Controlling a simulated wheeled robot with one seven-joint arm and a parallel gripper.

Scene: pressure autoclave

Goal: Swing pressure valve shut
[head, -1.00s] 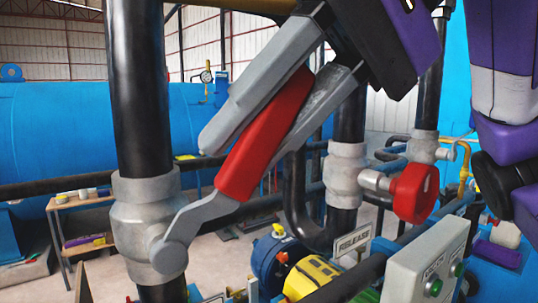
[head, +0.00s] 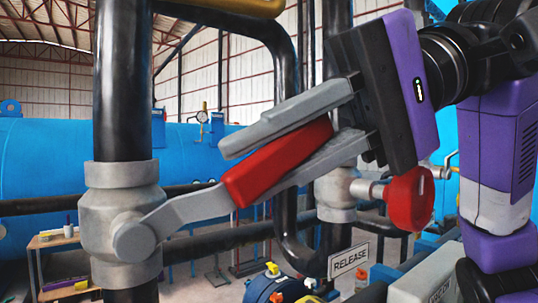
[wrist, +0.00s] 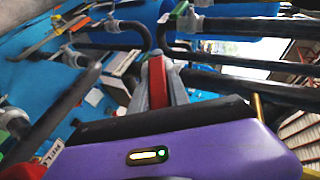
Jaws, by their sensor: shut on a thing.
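The pressure valve's grey body (head: 122,205) sits on the thick black vertical pipe at the left of the head view. Its grey lever (head: 180,218) with a red grip (head: 277,164) slants up to the right from the pivot. My gripper (head: 275,155) is shut on the red grip, one grey finger above it and one below. In the wrist view the red grip (wrist: 157,82) shows between my fingers, its front end toward the pipe.
A second valve with a red knob (head: 407,199) stands just right of and behind my gripper. A RELEASE sign (head: 348,260) and a grey control box (head: 428,275) are below. A blue tank (head: 60,170) fills the back, and a low shelf (head: 62,243) stands at left.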

